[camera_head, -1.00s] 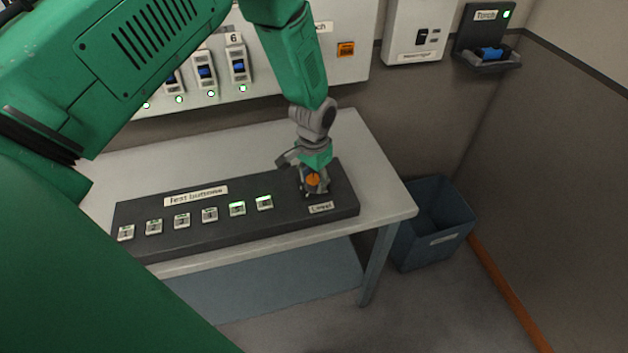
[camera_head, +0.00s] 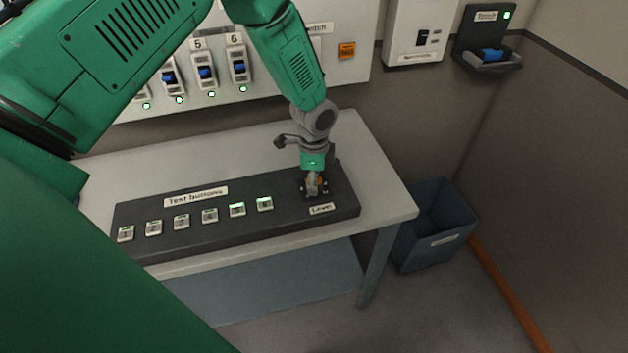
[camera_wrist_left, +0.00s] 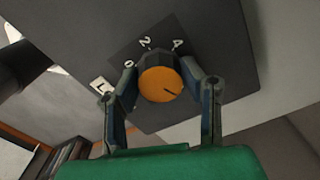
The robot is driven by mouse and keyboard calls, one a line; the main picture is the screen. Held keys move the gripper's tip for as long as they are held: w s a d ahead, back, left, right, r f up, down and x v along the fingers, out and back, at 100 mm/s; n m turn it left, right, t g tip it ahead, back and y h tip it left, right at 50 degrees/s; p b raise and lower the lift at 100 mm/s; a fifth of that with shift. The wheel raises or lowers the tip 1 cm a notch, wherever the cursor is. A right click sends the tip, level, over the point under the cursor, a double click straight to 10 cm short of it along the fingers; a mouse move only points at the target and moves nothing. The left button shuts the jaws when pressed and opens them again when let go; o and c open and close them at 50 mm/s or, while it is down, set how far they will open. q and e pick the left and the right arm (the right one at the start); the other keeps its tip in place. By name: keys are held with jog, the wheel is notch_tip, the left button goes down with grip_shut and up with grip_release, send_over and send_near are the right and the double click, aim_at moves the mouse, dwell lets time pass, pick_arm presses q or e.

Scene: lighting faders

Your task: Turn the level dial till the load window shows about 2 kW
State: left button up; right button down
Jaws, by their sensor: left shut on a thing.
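The level dial has an orange top. In the left wrist view the dial (camera_wrist_left: 160,84) sits between my two fingers, with a dark pointer line toward the lower right and the marks 0, 2 and 4 beside it. My left gripper (camera_wrist_left: 163,92) is shut on the dial. In the head view my left gripper (camera_head: 314,186) is over the dial at the right end of the dark console (camera_head: 285,212), above the "Level" label (camera_head: 321,209), and mostly hides the dial. I cannot see a load window reading. My right gripper is in neither view.
Several test buttons (camera_head: 181,221) line the console to the left; the two rightmost show green light. The console lies on a pale table (camera_head: 385,205). A blue bin (camera_head: 440,220) stands on the floor to the right. A breaker panel (camera_head: 270,85) is on the wall behind.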

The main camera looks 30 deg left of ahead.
pick_arm(q)
jog(key=shift+w+r+m, duration=0.15)
jog(key=shift+w+m, duration=0.2)
jog(key=shift+m, duration=0.75)
jog(key=o, duration=1)
jog(key=shift+o, duration=0.7)
jog(key=shift+d, duration=0.1)
jog(key=shift+s, duration=0.1)
jog(key=shift+r, duration=0.1)
notch_tip(320, 180, up, 11)
jog(key=shift+r, duration=0.2)
